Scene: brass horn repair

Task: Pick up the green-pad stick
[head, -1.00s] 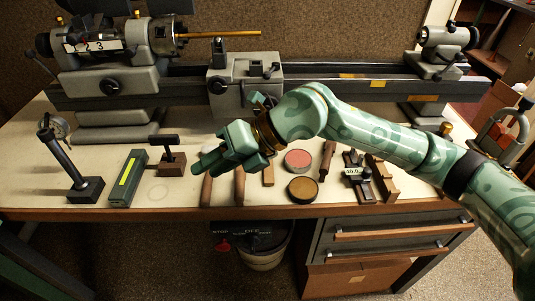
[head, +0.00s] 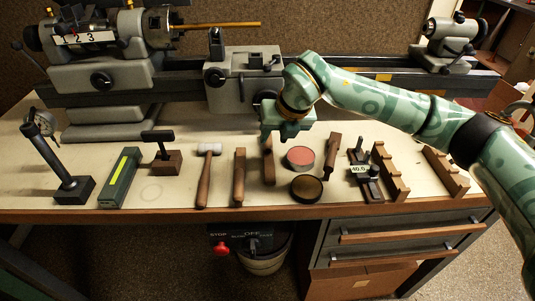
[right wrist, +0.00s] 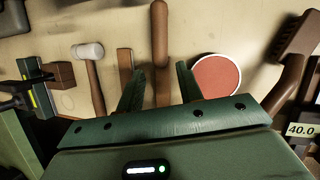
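My right gripper (head: 287,125) points down over the workbench, above a wooden stick (head: 269,170). In the right wrist view its fingers (right wrist: 160,88) are apart, one on each side of this stick (right wrist: 160,45), with nothing clamped. A second wooden stick (head: 239,178) lies just to the left and also shows in the right wrist view (right wrist: 125,65). I see no green pad clearly on either stick, so I cannot tell which is the green-pad stick. The gripper covers the far end of the first stick in the head view. My left gripper is out of view.
A white-headed mallet (head: 205,175) lies left of the sticks. A red-topped tin (head: 300,157), a dark round tin (head: 306,188) and a brush (head: 332,157) lie to the right. The lathe (head: 240,80) stands behind. The bench front (head: 160,205) is mostly clear.

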